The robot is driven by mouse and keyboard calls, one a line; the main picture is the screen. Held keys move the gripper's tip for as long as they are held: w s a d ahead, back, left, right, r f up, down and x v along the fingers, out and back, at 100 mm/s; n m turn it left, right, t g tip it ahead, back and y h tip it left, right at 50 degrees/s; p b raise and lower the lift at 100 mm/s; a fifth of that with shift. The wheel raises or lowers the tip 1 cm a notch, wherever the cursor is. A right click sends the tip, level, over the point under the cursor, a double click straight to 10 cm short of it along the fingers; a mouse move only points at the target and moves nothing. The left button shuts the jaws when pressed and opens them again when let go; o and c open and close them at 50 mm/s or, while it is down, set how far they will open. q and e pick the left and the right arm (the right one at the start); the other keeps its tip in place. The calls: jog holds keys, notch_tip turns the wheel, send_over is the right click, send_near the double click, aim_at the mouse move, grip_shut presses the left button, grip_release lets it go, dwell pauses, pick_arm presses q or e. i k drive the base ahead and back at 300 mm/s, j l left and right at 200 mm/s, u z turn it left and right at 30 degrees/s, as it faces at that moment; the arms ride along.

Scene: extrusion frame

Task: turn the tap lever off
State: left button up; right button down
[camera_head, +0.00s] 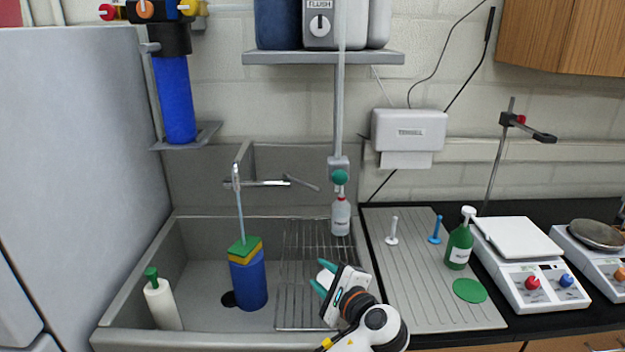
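The grey tap (262,184) is on the wall behind the sink. Its thin lever (301,183) points right and slopes slightly down. A pale blue stream (239,205) falls from the spout to the green and yellow block (244,250) on top of a blue container (249,283).
A white bottle (341,216) with a green knob above it stands behind the wire rack (303,250). A white bottle with green cap (162,303) is at the sink's left. A shelf (322,58) hangs above. A green bottle (459,246) and scale (519,240) stand right.

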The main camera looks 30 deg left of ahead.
aim_at(286, 176)
jog(key=i+j, duration=0.35)
jog(key=i, duration=0.15)
jog(key=i+j, duration=0.4)
jog(key=i, duration=0.1)
